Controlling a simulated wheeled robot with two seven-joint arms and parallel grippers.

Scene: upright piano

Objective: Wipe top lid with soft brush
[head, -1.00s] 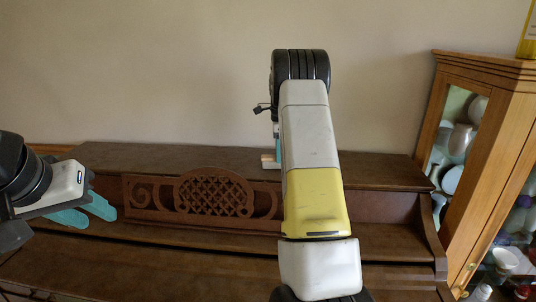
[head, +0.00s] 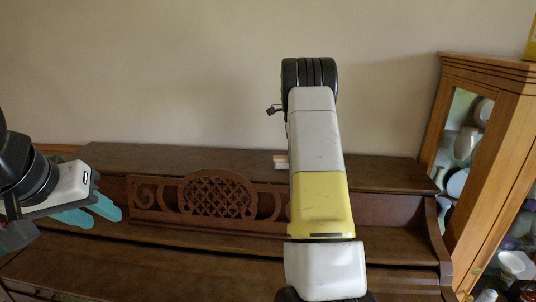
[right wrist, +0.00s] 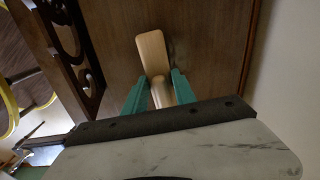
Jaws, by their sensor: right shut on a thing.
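The piano's top lid (head: 200,161) is a long dark brown board across the back of the piano; it also fills the middle of the right wrist view (right wrist: 210,45). My right gripper (right wrist: 158,84) is shut on the soft brush (right wrist: 152,52), with its teal fingers on either side of the pale wooden handle. The brush lies over the lid; its bristles are not visible. In the head view only a small pale end of the brush (head: 281,161) shows beside my right arm, which hides the right gripper. My left gripper (head: 106,214) is open and empty in front of the piano at the left.
A carved music stand (head: 218,194) rises in front of the lid. A wooden glass-door cabinet (head: 487,130) with crockery stands close to the piano's right end. The wall is right behind the lid. The lid's left part is clear.

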